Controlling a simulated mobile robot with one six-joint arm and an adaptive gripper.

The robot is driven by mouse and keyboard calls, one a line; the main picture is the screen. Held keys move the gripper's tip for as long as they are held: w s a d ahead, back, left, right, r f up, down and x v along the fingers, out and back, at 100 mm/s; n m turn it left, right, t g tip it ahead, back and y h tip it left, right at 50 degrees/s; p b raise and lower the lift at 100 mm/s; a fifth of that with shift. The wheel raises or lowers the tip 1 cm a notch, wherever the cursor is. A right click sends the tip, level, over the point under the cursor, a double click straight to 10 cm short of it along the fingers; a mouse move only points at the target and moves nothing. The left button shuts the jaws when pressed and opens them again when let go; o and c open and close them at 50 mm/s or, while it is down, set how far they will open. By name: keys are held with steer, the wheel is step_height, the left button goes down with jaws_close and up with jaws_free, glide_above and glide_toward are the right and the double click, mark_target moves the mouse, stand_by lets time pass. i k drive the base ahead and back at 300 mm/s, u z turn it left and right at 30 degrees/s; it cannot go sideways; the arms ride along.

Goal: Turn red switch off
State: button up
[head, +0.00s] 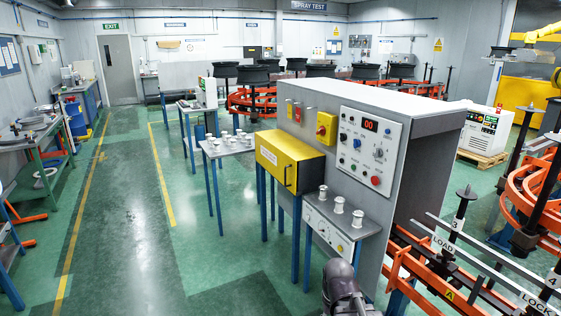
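A red rotary switch (322,129) on a yellow plate is mounted on the front of the tall grey control cabinet (430,180), left of the white control panel (392,135). The switch is too small to read its on or off position. A round red button (376,180) sits low on the white panel, below a red lit display (370,125). A dark rounded part of my arm shows at the bottom edge, in front of the cabinet and apart from the switch. No gripper fingers can be made out.
A yellow box (280,165) juts out left of the cabinet front. A small grey stand (335,248) with several white spools is below the panel. Orange rails (425,270) run along the right. Open green floor (150,230) lies to the left.

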mark_target(321, 131)
steer(key=z, duration=0.1)
steer(key=i, duration=0.75)
steer(key=z, duration=0.05)
steer(key=k, duration=0.65)
steer(key=u, duration=0.4)
steer(key=i, duration=1.75)
steer(key=z, duration=0.6)
